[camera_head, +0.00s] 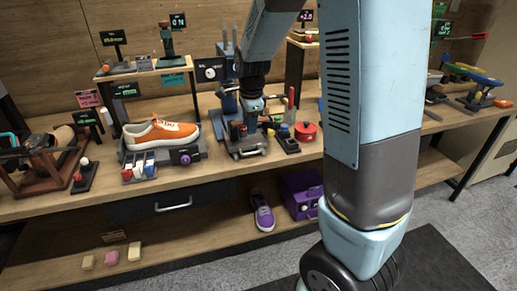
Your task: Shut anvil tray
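A blue and dark bench device (230,102) stands at the middle of the workbench. A low metal tray-like base (247,152) sits at its front edge, and I cannot tell for sure that it is the anvil tray or how far it is out. My gripper (251,116) points down right at this device, above the base. Its fingers are small and blend with the device, so their opening and any contact are unclear. A dark drawer (140,206) with a metal handle is under the bench top and looks closed.
An orange and white sneaker (160,132) stands on a holder to the left. A red round pot (305,131) and small bottles are close on the right. A purple shoe (263,214) and a purple box (300,194) are on the lower shelf. My large arm links hide the bench right of centre.

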